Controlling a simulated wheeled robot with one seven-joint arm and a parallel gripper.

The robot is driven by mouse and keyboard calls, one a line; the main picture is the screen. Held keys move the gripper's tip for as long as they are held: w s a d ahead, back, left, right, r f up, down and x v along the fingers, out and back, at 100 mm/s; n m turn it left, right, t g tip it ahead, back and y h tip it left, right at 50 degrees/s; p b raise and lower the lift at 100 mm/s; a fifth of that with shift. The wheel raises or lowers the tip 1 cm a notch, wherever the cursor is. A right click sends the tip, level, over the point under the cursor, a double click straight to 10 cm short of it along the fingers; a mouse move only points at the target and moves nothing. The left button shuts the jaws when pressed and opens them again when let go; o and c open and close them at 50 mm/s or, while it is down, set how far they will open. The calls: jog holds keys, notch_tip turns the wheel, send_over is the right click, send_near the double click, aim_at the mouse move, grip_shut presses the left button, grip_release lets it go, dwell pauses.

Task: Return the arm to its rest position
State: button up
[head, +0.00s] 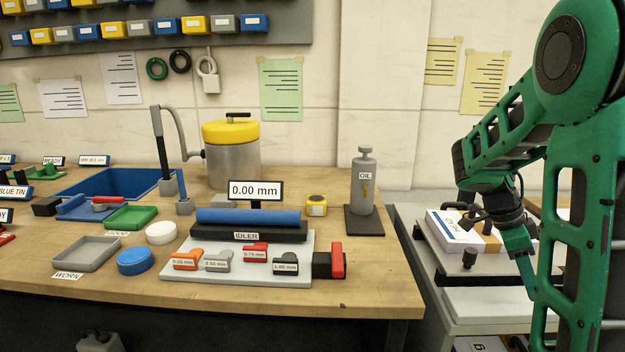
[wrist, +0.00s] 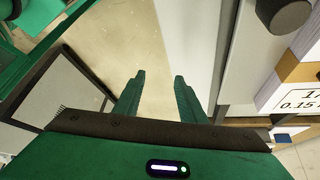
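My green arm comes in from the right edge in the head view and is folded with its wrist hanging down. My gripper (head: 525,272) points downward at the right, beside the white side table and clear of the wooden workbench. In the wrist view my gripper (wrist: 158,80) shows two green fingers standing apart with nothing between them, so it is open and empty. Pale floor shows beyond the fingertips.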

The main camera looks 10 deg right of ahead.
jog(key=s+a+n+t+y, duration=0.3)
jog(key=s+a+n+y, duration=0.1)
jog(key=s+a+n, duration=1.1)
jog(key=a+n, duration=0.1)
jog(key=n, duration=0.2)
jog(key=shift+a+t+y, duration=0.25)
jog(key=shift+t+y, duration=0.05)
jog(key=shift+y, duration=0.1)
jog(key=shift+w+f, duration=0.2)
jog(key=shift+w, duration=0.4)
